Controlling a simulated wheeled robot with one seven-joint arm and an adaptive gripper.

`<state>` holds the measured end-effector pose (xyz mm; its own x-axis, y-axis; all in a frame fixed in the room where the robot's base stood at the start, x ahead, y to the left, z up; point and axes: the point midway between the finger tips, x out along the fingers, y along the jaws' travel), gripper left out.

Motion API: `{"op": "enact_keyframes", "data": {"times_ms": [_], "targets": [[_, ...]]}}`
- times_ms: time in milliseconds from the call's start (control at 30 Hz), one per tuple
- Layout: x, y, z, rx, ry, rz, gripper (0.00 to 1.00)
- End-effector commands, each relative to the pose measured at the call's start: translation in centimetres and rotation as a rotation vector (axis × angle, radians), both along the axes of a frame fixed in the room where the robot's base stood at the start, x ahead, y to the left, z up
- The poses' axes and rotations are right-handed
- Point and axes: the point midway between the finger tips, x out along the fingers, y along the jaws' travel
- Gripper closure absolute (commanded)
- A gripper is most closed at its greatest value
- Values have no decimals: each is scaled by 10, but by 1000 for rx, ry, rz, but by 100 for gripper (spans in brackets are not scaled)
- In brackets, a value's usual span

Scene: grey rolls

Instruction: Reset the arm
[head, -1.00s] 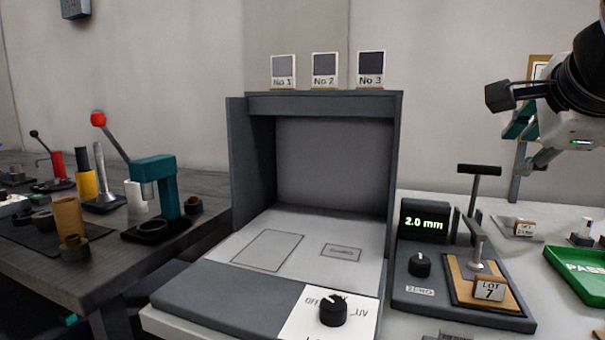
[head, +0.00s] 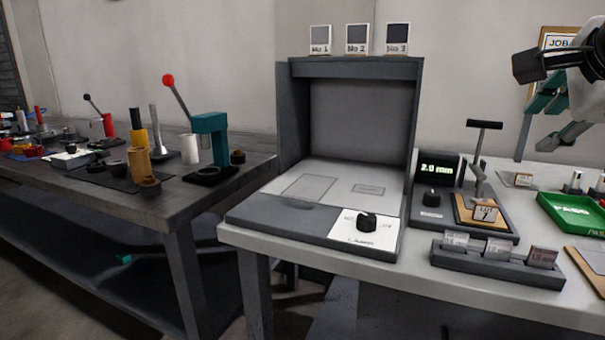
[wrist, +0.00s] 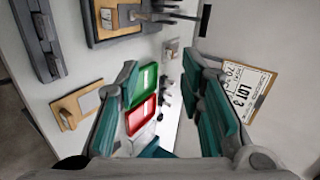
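My gripper (head: 546,112) is at the upper right of the head view, raised above the right part of the white bench (head: 330,252). In the wrist view my gripper (wrist: 160,65) has its two teal-padded fingers spread wide with nothing between them. A green tray (wrist: 145,83) and a red tray (wrist: 139,116) show beyond the gap, well apart from the fingers. The green PASS tray (head: 572,213) also shows in the head view, below the arm.
A grey booth (head: 290,115) stands on the bench. Right of it are a 2.0 mm gauge (head: 434,196) and a card rack (head: 492,262). A job board (wrist: 243,86) hangs on the wall. A dark table (head: 205,196) at left carries a teal press (head: 210,124).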

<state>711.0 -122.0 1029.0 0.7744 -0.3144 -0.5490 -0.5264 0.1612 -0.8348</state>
Motion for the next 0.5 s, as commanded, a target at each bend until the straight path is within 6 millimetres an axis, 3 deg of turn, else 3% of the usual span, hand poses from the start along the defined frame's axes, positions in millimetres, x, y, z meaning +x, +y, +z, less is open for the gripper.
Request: {"op": "enact_keyframes", "data": {"times_ms": [267, 500], "targets": [[-16, 17, -34, -82, 141, 124, 65], [-43, 41, -79, -198, 333, 327, 65]]}}
